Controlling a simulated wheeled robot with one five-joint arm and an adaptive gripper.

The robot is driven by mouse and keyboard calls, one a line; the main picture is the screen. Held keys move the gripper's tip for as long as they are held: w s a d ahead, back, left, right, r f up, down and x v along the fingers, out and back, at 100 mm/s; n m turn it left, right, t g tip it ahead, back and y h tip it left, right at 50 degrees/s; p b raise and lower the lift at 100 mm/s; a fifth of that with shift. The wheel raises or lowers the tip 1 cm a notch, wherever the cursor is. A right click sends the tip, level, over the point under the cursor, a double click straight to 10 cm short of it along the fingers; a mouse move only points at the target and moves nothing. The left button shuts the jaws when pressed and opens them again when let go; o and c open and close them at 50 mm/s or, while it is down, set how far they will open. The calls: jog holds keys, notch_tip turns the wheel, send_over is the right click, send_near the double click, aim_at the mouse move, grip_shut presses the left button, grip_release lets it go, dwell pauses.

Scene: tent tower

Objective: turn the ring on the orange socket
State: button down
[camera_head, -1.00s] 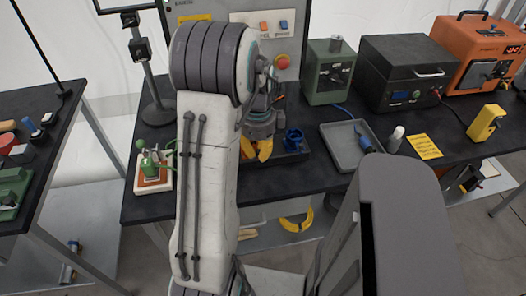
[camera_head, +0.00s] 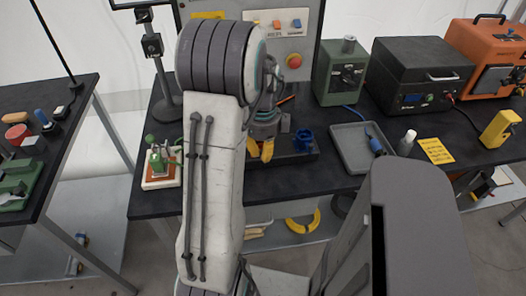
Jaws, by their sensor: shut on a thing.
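My gripper (camera_head: 260,150) points down over the dark socket base (camera_head: 309,155) at the front of the middle table. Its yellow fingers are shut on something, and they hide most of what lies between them. The orange socket and its ring are not clearly visible; they are hidden behind my gripper and arm. A blue socket (camera_head: 303,140) stands upright on the same base, just right of my gripper and apart from it.
A green device on a wooden board (camera_head: 160,168) stands left of my arm. A grey tray (camera_head: 350,146) lies to the right, with a white bottle (camera_head: 406,143) beyond it. A control panel with a red button (camera_head: 294,61) stands behind.

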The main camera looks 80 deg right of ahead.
jog(key=c, duration=1.3)
grip_release()
jog(key=shift+o, duration=0.2)
notch_tip(320, 180, up, 12)
